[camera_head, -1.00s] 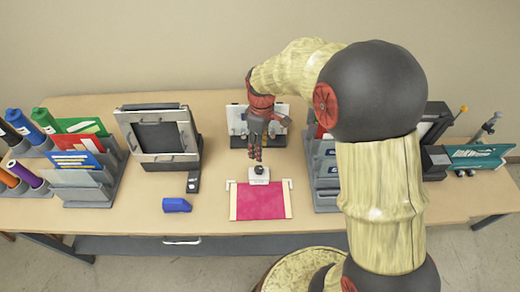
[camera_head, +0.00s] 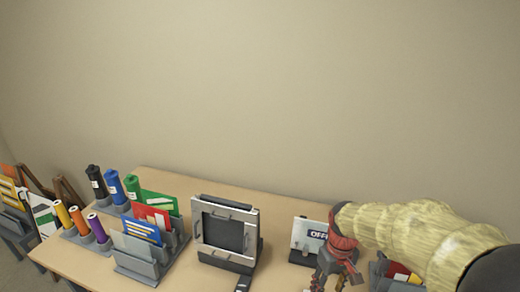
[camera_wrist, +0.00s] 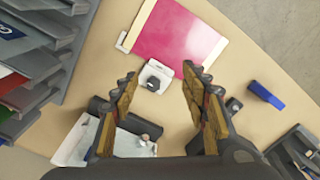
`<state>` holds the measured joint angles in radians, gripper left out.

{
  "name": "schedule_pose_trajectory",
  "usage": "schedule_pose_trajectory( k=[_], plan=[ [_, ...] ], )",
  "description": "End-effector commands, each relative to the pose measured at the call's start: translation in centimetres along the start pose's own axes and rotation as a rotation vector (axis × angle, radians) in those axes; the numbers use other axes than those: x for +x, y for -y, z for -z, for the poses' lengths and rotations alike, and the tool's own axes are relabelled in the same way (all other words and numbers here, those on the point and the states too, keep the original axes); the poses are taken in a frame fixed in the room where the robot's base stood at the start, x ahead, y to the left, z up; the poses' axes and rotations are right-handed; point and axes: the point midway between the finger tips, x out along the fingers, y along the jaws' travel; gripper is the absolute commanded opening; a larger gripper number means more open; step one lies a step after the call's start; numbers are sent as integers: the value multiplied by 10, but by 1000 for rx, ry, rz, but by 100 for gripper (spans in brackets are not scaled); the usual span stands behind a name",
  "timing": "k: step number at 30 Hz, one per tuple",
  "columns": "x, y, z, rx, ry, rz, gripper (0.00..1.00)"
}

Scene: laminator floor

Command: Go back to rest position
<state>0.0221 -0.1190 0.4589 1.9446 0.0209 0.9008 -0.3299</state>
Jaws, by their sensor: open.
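My gripper (camera_wrist: 160,105) is open and empty, its two fingers spread apart in the wrist view. It hangs above the table, and the white holder with a dark knob (camera_wrist: 155,77) shows beyond and between its fingertips. A pink sheet (camera_wrist: 175,30) lies flat on the table past the holder.
A framed grey device (camera_head: 225,232) stands mid-table. A file rack (camera_head: 140,262) and coloured rolls (camera_head: 112,186) stand to its left. A blue block (camera_wrist: 266,95) lies on the table in the wrist view. A grey rack (camera_wrist: 45,65) stands close at left there. The wall behind is bare.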

Motion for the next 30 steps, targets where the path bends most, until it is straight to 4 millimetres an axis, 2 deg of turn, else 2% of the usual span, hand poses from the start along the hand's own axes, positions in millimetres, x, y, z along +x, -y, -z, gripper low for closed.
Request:
schedule_pose_trajectory(
  k=[9,16,20,24,30],
  plan=[
    [-68,26,-76,243,-174,-44,45],
    [-104,44,-129,300,-360,-71,45],
    [-122,50,-143,292,-452,-85,45],
    [-140,52,-146,286,-519,-94,45],
    [-142,52,-147,284,-529,-96,45]
  ],
)
